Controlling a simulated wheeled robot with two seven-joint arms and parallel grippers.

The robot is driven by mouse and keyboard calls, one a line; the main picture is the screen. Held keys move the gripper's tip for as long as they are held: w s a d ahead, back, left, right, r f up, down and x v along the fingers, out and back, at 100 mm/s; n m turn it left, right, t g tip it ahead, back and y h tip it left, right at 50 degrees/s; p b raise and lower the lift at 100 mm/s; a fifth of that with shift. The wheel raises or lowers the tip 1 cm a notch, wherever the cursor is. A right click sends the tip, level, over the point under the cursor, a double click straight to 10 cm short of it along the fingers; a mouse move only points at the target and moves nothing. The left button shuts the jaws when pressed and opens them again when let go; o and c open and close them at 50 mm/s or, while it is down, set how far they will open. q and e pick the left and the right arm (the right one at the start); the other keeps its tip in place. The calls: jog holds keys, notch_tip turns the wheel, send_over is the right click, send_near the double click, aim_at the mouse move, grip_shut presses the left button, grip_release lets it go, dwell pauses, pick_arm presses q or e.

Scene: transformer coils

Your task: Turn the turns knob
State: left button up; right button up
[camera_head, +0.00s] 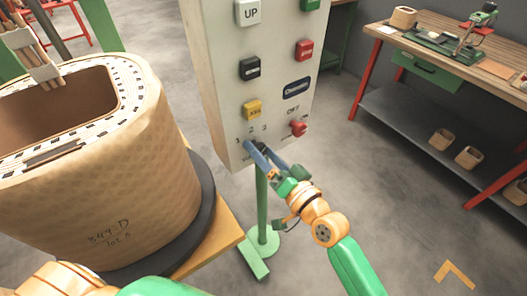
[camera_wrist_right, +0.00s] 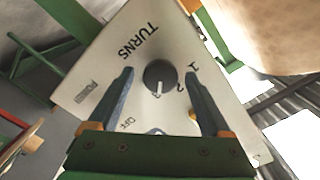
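My right gripper (camera_wrist_right: 165,85) is open, with one blue finger on either side of the knob; gaps show between fingers and knob in the wrist view. In the head view my right gripper (camera_head: 258,155) is at the lower front of the control box (camera_head: 222,70), partly hiding the knob. My left gripper is out of view; only part of that arm shows at bottom left.
A red power knob (camera_head: 298,128) sits right of my right gripper, with several push buttons above. A large wound coil (camera_head: 110,190) stands close on the left. A green post (camera_head: 262,205) holds the box. A workbench (camera_head: 430,45) is at back right; open floor lies between.

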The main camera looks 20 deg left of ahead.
jog(key=v, duration=0.7)
dwell(0.3)
